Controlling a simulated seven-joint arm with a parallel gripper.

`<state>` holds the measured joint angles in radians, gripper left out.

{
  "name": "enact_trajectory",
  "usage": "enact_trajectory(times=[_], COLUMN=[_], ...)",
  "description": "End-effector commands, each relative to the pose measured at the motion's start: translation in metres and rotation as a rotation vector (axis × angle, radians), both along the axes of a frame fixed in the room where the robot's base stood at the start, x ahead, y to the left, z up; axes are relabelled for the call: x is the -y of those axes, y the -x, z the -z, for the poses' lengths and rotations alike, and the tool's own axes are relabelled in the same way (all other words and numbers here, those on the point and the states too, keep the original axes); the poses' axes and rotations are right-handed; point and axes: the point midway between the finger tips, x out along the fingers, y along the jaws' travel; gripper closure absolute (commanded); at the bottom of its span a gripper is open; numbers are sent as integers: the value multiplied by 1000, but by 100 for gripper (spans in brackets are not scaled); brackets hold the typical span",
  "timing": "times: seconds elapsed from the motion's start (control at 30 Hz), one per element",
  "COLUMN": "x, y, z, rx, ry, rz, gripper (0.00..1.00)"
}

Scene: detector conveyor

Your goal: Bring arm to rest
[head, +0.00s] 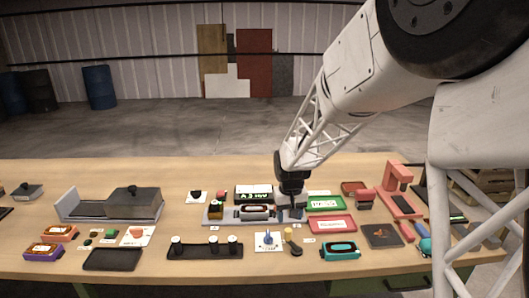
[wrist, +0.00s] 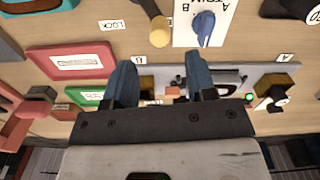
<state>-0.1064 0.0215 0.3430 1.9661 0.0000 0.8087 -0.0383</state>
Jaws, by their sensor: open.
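My gripper (head: 291,214) hangs pointing down over the right part of a long grey fixture (head: 212,217) on the table. In the wrist view the two blue fingers of my gripper (wrist: 160,78) are apart, with nothing gripped between them. A dark device with a pale screen (head: 255,212) sits in the fixture, left of the gripper. In the wrist view the fixture (wrist: 300,70) lies under the fingers, and the fingers hide part of it. Whether the fingers touch the fixture is unclear.
A yellow-knobbed lever (head: 289,235) and a card with a blue knob (head: 268,241) stand in front. A red tray (head: 331,225) and a green tray (head: 325,203) lie to the right. A pink stand (head: 400,195) rises farther right. The table's back strip is clear.

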Motion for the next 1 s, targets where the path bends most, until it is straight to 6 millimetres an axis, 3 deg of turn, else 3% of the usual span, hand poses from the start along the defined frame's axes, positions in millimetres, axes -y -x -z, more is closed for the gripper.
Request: enact_trajectory(times=[0.17,0.37,0.63,1.0], x=[5,16,32,50], y=[14,47,105,189], z=[-17,-47,-90,-130], rx=[13,36,76,127], ry=[-1,-2,-5,-7], rz=[8,25,51,88], gripper=[49,49,49,49])
